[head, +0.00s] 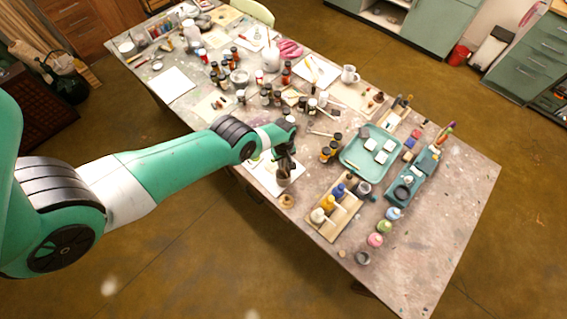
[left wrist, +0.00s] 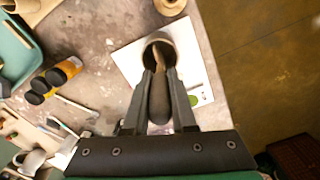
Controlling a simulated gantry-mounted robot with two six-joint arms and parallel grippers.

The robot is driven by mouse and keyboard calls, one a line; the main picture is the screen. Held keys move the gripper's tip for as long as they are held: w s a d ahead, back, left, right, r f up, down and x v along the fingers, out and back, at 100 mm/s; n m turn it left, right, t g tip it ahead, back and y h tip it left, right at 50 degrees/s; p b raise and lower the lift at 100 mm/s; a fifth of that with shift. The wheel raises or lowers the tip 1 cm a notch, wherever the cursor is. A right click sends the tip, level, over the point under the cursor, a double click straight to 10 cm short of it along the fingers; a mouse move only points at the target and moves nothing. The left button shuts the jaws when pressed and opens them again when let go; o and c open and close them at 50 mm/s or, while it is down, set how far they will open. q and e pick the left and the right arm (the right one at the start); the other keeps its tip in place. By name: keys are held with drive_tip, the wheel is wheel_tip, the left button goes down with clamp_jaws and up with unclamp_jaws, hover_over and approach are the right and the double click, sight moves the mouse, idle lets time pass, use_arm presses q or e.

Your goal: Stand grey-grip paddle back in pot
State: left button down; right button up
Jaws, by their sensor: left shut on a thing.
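My left gripper (head: 285,160) is over the near edge of the table, shut on the paddle. In the left wrist view the fingertips (left wrist: 159,75) close around the dark grey grip of the paddle (left wrist: 159,105). Its brown far end points into the mouth of the pot (left wrist: 150,42), a brownish round vessel on a white sheet. The pot also shows just below the gripper in the head view (head: 284,180). How deep the paddle's end reaches, and whether it touches the pot, I cannot tell. My right gripper is not in view.
The white sheet (left wrist: 128,65) lies under the pot. A small tan round piece (head: 287,201) stands close by at the table edge. Dark-capped bottles (head: 328,153), a teal tray (head: 355,165) and a wooden rack of paint bottles (head: 337,222) stand to the right.

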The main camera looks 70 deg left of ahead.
use_arm(q)
drive_tip(key=shift+f, duration=0.45)
drive_tip(key=c, duration=0.7)
unclamp_jaws()
drive_tip(key=shift+o, duration=0.2)
drive_tip(key=shift+r, duration=0.1)
wheel_tip(320, 180, up, 12)
drive_tip(key=p, duration=1.1)
drive_tip(key=shift+f, duration=0.2)
drive_tip(key=shift+f, duration=0.1)
